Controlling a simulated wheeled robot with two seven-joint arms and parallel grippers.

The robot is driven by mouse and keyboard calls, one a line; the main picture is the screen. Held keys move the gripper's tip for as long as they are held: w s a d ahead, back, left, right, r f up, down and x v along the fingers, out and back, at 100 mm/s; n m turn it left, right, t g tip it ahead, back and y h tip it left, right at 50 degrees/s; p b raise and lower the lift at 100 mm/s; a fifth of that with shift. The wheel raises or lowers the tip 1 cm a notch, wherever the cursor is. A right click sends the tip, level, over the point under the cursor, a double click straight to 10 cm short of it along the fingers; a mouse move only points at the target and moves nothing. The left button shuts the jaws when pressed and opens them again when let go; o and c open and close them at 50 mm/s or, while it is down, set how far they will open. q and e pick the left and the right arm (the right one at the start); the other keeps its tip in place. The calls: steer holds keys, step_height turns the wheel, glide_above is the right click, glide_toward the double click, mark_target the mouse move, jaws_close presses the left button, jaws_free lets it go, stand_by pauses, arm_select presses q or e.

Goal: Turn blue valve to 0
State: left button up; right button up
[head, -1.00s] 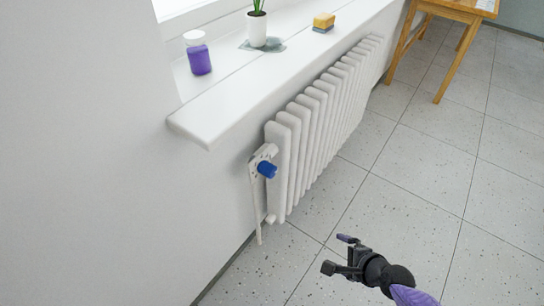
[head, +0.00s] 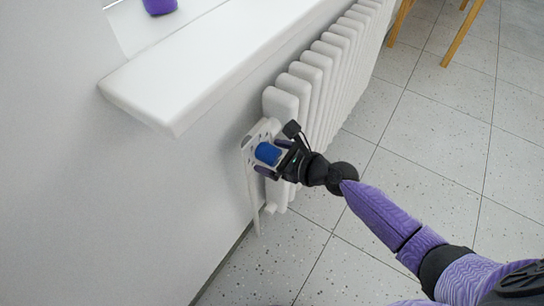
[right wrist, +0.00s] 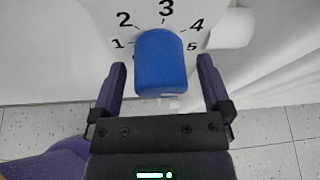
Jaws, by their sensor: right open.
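The blue valve (head: 268,153) is a short blue knob on a white plate at the near end of the white radiator (head: 318,72). In the right wrist view the blue valve (right wrist: 160,62) sits in front of a dial plate (right wrist: 185,14) with black numbers 1 to 5 showing around it; no 0 is visible. My right gripper (head: 277,150) is open at the valve. In the right wrist view its two purple fingers (right wrist: 160,85) stand on either side of the knob with gaps, apart from it. My left gripper is not in view.
A white windowsill (head: 190,70) juts out above and left of the valve, with a purple container (head: 160,6) on it. Wooden table legs (head: 458,40) stand at the back right. The tiled floor (head: 430,140) is clear.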

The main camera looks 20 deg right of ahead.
steer(key=shift+c, duration=1.4)
steer(key=c, duration=1)
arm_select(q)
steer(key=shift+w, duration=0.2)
